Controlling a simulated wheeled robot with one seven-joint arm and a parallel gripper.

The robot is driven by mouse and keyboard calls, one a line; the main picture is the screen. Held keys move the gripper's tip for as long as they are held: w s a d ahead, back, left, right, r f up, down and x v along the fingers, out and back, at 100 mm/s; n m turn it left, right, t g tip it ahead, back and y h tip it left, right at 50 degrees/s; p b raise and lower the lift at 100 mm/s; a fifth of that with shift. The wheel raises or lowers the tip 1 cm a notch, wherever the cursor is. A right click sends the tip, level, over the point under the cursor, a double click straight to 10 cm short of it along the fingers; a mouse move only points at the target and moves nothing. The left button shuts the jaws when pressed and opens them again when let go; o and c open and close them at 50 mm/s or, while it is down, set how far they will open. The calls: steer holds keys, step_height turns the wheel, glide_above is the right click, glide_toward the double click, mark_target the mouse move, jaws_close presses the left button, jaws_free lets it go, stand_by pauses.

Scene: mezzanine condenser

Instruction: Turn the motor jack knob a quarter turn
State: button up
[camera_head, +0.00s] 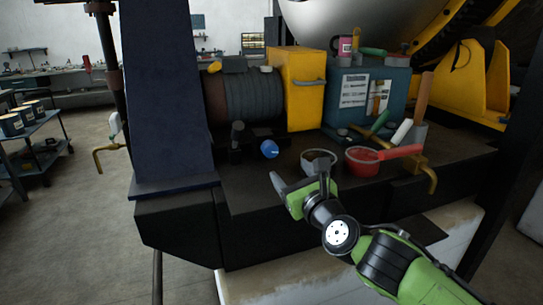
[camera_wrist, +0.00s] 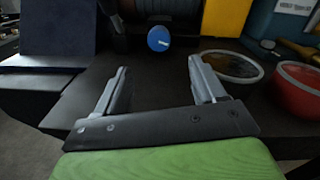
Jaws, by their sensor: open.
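A round blue knob (camera_head: 269,149), which looks like the motor jack knob, sits low in front of the ribbed dark motor (camera_head: 243,97). It faces outward and shows pale marking in the wrist view (camera_wrist: 158,39). My gripper (camera_head: 298,171) is open and empty above the front of the dark bench, short of the knob and apart from it. In the wrist view the knob appears beyond and roughly centred between my two fingertips (camera_wrist: 158,66). The shaft behind the knob is hidden.
A small bowl (camera_head: 319,157) stands close beside my gripper's right finger, with a red bowl (camera_head: 362,161) further right. A yellow box (camera_head: 299,90) and a blue box (camera_head: 367,98) stand behind. A dark blue column (camera_head: 160,100) rises at left. Bare bench (camera_wrist: 75,105) lies left of my gripper.

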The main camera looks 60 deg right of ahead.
mark_target(272, 152)
steer(key=b+x, duration=0.1)
steer(key=x, duration=1.1)
steer(key=shift+w+f, duration=0.15)
steer(key=shift+c, duration=0.3)
steer(key=c, duration=0.9)
steer(key=shift+n, duration=1.5)
steer(key=shift+c, duration=0.5)
steer(key=o, duration=1.1)
steer(key=shift+a, duration=0.1)
steer(key=shift+c, duration=0.2)
